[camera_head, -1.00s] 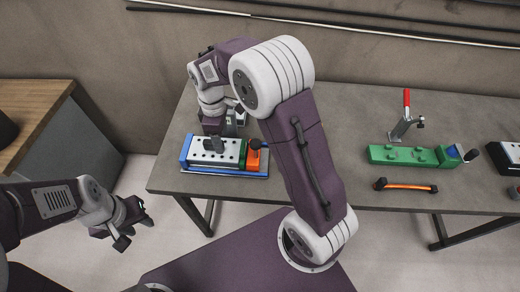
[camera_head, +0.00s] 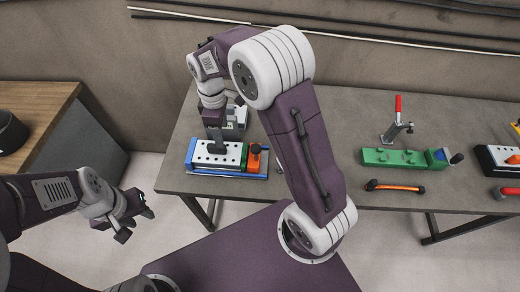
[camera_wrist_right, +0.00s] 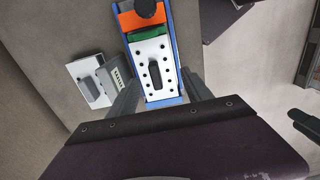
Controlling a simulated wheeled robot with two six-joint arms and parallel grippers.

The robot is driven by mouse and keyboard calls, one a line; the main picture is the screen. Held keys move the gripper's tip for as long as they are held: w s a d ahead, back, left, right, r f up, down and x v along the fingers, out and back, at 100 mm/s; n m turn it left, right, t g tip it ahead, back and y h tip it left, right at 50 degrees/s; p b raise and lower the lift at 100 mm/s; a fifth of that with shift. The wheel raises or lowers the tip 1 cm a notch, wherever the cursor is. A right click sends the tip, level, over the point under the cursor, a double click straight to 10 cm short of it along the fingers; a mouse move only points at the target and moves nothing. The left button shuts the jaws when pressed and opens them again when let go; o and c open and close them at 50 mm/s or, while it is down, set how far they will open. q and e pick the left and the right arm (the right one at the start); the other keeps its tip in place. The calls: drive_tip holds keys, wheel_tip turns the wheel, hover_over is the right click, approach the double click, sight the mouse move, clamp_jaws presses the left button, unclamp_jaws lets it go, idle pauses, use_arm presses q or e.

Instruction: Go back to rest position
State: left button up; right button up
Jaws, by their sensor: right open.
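My right arm arches over the table. Its gripper (camera_head: 222,132) points down over a fixture with a white perforated plate (camera_head: 213,158). In the right wrist view the open fingers of that gripper (camera_wrist_right: 160,95) stand apart on either side of the plate (camera_wrist_right: 146,57), with nothing held between them. Whether a fingertip touches the fixture I cannot tell. My left gripper (camera_head: 136,218) hangs over the floor left of the table, its fingers apart and empty.
The table (camera_head: 340,115) carries a green fixture with a red-handled clamp (camera_head: 405,158), an orange-and-black handle (camera_head: 395,187) and a black-and-white device (camera_head: 497,160) at right. A small grey-white unit (camera_wrist_right: 100,82) lies beside the plate. A wooden cabinet (camera_head: 35,105) stands left.

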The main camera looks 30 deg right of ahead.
drive_tip(key=shift+f, duration=0.1)
idle(0.3)
drive_tip(key=s+d+f+m, duration=0.1)
drive_tip(key=s+d+m, duration=0.2)
drive_tip(key=s+m, duration=0.3)
drive_tip(key=s+d+f+m+t, duration=0.1)
drive_tip(key=s+d+m, duration=0.2)
drive_tip(key=s+m, duration=0.3)
drive_tip(key=s, duration=0.3)
drive_tip(key=shift+f, duration=0.25)
